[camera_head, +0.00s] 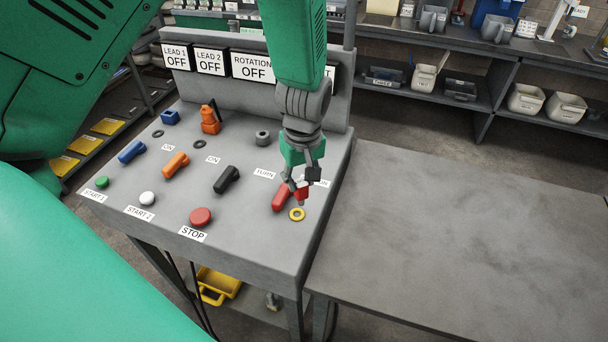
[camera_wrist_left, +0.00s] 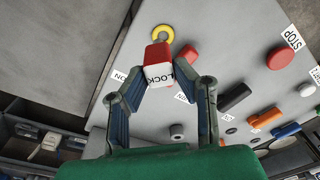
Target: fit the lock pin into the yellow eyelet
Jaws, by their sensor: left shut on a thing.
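The lock pin (camera_wrist_left: 159,66) is a red block with a white face marked LOCK. My left gripper (camera_head: 301,184) is shut on it; in the wrist view the two fingers (camera_wrist_left: 163,72) close on its sides. In the head view the red lock pin (camera_head: 302,193) hangs below the fingers, just above and slightly right of the yellow eyelet (camera_head: 297,214). The eyelet is a flat ring on the grey panel, and its hole shows open in the wrist view (camera_wrist_left: 162,33). The pin appears apart from the ring. My right gripper is not in view.
A red switch handle (camera_head: 282,198) lies close left of the lock pin. A black handle (camera_head: 226,180), an orange handle (camera_head: 176,164) and a red STOP button (camera_head: 200,216) are further left on the panel. The grey table (camera_head: 460,240) at right is bare.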

